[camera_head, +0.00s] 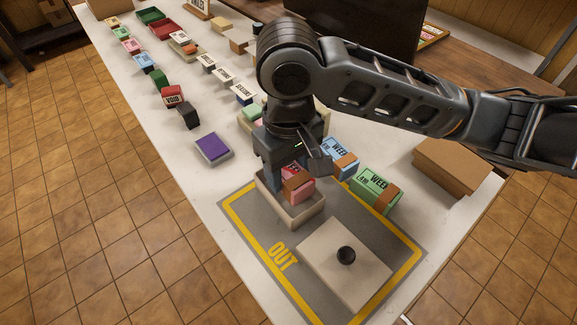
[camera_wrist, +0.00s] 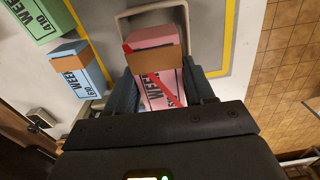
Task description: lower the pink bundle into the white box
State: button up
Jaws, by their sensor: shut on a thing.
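The pink bundle (camera_head: 300,194) has a brown band and dark "WEEK" lettering; it also shows in the wrist view (camera_wrist: 155,42). My gripper (camera_head: 292,170) is shut on it, with one finger on each side in the wrist view (camera_wrist: 163,88). The white box (camera_head: 297,221) is an open, pale tray on the grey OUT mat, directly below my gripper. The bundle is at the box opening, its lower part behind the near wall. I cannot tell whether it touches the box floor. The box's rim (camera_wrist: 122,24) shows around the bundle's far end in the wrist view.
A blue bundle (camera_head: 343,160) and a green bundle (camera_head: 375,192) stand close to the right of the box. A purple-topped block (camera_head: 213,147) is to the left. A cardboard box (camera_head: 450,167) stands right.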

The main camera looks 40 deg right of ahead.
aim_at(288, 170)
jog(key=shift+f+b, duration=0.55)
jog(key=shift+f, duration=0.2)
jog(key=o, duration=1.3)
notch_tip(288, 170, up, 8)
jog(key=shift+f+p, duration=0.1)
jog(key=shift+p, duration=0.4)
